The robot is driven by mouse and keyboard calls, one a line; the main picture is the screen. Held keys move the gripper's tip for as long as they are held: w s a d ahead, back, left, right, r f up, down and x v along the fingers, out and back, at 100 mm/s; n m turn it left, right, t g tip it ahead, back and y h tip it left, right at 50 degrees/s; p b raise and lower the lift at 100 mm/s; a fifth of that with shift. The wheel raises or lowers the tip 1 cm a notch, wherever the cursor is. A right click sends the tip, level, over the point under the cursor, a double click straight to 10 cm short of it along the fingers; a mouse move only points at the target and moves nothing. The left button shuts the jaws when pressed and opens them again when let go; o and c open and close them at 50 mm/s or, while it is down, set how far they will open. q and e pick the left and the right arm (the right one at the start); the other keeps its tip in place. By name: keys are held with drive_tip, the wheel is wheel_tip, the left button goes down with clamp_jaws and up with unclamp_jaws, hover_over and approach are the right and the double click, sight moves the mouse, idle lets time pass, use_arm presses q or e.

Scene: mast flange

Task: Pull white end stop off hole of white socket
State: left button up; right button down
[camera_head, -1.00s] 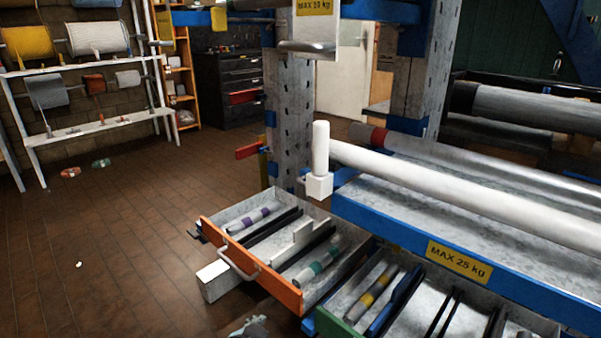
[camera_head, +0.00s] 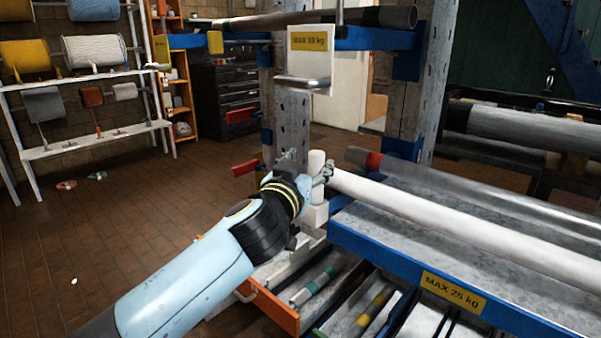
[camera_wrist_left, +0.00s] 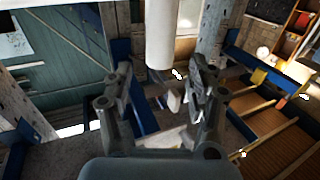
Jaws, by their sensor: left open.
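The white end stop (camera_head: 316,161) is an upright white peg at the left end of the long white pole. It stands on the white socket (camera_head: 316,215), a small block at the rack's near corner, partly covered by my gripper. My left gripper (camera_head: 311,174) is at the peg, its fingers around the peg's height. In the left wrist view the white end stop (camera_wrist_left: 160,35) hangs in from the top edge, in line with the gap of my open left gripper (camera_wrist_left: 160,88). I cannot tell whether a finger touches it. My right gripper is out of view.
The white pole (camera_head: 450,225) lies along the blue-edged rack shelf, right beside the peg. Above hangs a plate with a yellow label (camera_head: 310,42). Below, an open orange-fronted drawer (camera_head: 270,305) holds banded tubes.

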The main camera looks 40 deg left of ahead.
sight(314, 160)
use_arm(q)
drive_tip(key=x, duration=0.5)
clamp_jaws()
idle(0.3)
